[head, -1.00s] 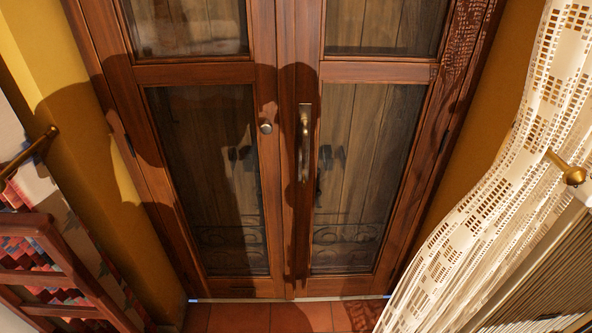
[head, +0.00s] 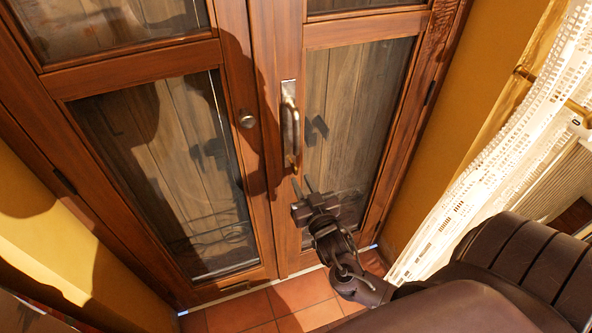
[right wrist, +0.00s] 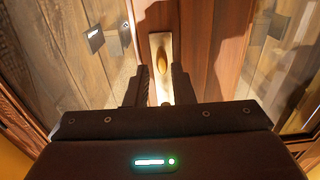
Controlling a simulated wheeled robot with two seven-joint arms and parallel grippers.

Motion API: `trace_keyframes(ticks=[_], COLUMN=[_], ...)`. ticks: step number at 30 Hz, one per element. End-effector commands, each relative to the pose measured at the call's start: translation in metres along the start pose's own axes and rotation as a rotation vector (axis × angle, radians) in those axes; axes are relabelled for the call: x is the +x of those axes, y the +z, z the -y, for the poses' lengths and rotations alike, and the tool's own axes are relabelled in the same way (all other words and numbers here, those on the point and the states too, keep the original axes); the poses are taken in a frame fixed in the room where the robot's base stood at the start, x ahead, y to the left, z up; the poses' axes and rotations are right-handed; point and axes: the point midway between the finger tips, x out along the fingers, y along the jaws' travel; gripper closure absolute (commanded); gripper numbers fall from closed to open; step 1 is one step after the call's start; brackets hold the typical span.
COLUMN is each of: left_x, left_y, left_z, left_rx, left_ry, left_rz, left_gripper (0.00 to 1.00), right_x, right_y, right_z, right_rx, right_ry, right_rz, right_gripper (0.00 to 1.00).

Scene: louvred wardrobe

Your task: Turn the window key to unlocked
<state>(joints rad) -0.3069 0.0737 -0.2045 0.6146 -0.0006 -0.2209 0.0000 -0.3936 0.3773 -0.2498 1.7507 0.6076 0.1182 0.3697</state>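The window key looks to be the small brass-coloured piece (head: 291,160) low on the metal plate (head: 288,92) of the right-hand door, below the bar handle (head: 292,126). In the right wrist view the brass piece (right wrist: 161,62) shows on the plate, just beyond the fingertips and between their lines. I cannot tell its lock position. My right gripper (head: 303,186) is open and empty, below the brass piece and apart from it. The right wrist view shows its two fingers (right wrist: 163,78) with a gap between them. My left gripper is not in view.
A round knob (head: 247,119) sits on the left-hand door. Glass panes flank the middle stiles, and the right pane (head: 345,110) mirrors my gripper. A white lace curtain (head: 480,180) hangs at right. Tiled floor (head: 240,312) lies below.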

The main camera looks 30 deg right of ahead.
Motion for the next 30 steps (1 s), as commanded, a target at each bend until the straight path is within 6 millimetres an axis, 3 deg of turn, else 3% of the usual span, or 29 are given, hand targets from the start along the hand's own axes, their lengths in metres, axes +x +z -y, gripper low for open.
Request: trace_keyframes(ticks=[3,10,20,25,30], left_x=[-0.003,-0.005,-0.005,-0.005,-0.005], left_y=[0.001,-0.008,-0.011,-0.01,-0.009], left_z=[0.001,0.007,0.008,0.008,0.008], left_rx=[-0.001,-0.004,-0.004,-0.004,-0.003], left_ry=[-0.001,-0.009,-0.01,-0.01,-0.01], left_rz=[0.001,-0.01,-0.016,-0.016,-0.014], left_gripper=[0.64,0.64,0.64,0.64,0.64], right_x=[0.022,0.048,0.052,0.052,0.052], right_y=[-0.002,0.0,0.001,0.001,0.001], right_z=[0.0,0.001,0.001,0.001,0.001], right_rx=[0.0,-0.001,0.0,-0.001,-0.002], right_ry=[-0.001,-0.001,-0.002,-0.002,-0.002], right_rz=[-0.003,0.0,0.002,0.002,0.002], right_gripper=[0.78,0.78,0.78,0.99,1.0])
